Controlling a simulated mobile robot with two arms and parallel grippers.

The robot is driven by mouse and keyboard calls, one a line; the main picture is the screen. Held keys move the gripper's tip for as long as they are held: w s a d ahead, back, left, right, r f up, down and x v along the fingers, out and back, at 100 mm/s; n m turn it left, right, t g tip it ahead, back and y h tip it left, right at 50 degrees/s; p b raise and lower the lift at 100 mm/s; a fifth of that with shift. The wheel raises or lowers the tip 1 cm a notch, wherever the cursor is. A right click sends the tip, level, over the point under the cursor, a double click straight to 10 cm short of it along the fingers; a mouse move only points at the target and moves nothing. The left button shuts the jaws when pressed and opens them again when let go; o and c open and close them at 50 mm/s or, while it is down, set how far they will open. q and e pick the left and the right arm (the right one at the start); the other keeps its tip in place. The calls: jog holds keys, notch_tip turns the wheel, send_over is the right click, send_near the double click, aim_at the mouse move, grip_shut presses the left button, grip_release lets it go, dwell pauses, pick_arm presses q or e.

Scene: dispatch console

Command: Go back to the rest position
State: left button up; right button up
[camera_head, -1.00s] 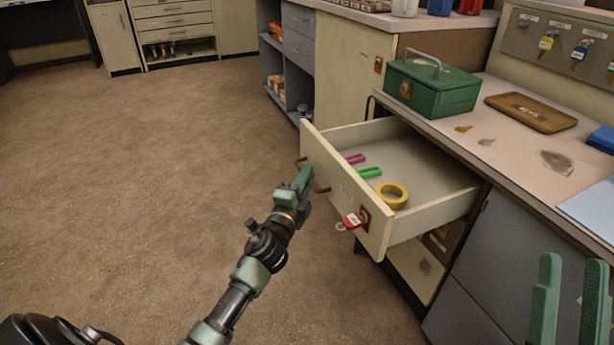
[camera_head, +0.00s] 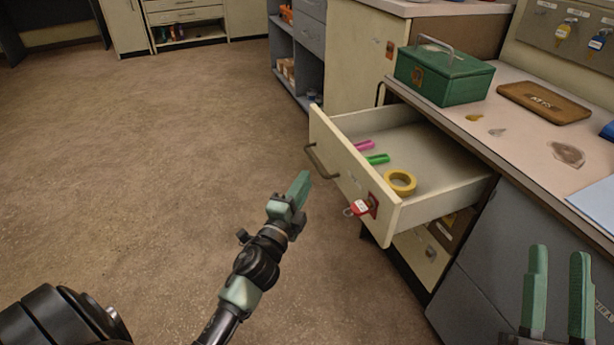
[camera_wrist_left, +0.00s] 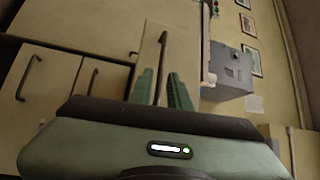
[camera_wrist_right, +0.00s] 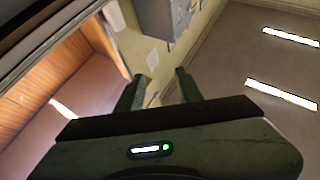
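The cream drawer (camera_head: 350,168) stands pulled open, with its handle (camera_head: 320,162) on the front. My left gripper (camera_head: 301,186) is just off the drawer front, below the handle and apart from it. In the left wrist view its two fingers (camera_wrist_left: 161,85) are spread with nothing held; a handle (camera_wrist_left: 161,68) shows beyond the gap. My right gripper (camera_head: 560,260) is at the lower right, in front of the grey cabinet, with its fingers apart and empty. They are also apart in the right wrist view (camera_wrist_right: 157,85).
The drawer holds a yellow tape roll (camera_head: 400,182), a green piece (camera_head: 378,159) and a pink piece (camera_head: 364,145). A red-tagged key or lock (camera_head: 359,208) hangs at its front. A green cash box (camera_head: 443,77) and brown tray (camera_head: 543,103) sit on the counter. Floor at left is clear.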

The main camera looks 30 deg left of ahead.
dwell(0.4)
